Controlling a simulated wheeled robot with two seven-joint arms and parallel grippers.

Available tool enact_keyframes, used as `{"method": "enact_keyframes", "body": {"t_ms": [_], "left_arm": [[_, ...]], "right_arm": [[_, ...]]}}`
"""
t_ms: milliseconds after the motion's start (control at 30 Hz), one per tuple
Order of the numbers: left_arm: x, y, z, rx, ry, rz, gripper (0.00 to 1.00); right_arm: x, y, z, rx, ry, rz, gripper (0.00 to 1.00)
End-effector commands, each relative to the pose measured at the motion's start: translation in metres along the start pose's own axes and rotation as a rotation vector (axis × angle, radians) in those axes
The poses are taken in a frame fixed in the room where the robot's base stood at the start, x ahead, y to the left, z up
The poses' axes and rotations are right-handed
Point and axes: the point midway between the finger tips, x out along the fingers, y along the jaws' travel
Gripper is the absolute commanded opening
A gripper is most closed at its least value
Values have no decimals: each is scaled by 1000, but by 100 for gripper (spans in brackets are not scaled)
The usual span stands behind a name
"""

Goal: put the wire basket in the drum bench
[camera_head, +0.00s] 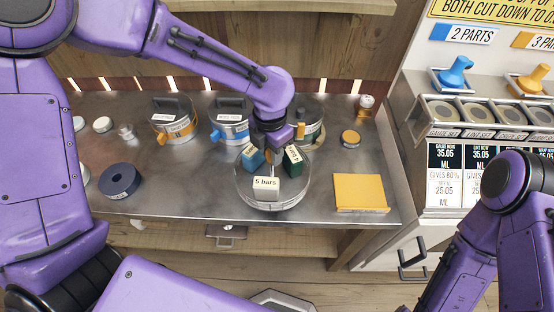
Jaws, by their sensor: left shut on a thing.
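A round, see-through basket (273,205), which I take for the wire basket, is at the front middle of the metal bench (190,195). In it are a white block marked "5 bars" (266,188), a blue block (252,158) and a dark green block (292,162). My left gripper (277,143) points down at the basket's back rim, between the blue and green blocks. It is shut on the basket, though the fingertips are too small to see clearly. I cannot tell whether the basket touches the bench. My right gripper is out of view; only the arm shows at right.
Lidded drums stand along the back: one with yellow (174,124), one with blue (231,126), one with green (313,112), partly behind the basket and arm. A dispenser rack (490,112) stands right of the bench.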

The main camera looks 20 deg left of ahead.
Motion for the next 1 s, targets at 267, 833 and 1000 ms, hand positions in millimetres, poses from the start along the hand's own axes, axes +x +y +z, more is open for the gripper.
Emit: {"method": "enact_keyframes", "body": {"t_ms": [267,833,1000], "left_arm": [[36,-10,15,1,3,0,0],[54,-10,15,0,-1,0,56],[54,-10,15,0,-1,0,56]], "right_arm": [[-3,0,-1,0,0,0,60],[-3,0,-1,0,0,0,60],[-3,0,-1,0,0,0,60]]}}
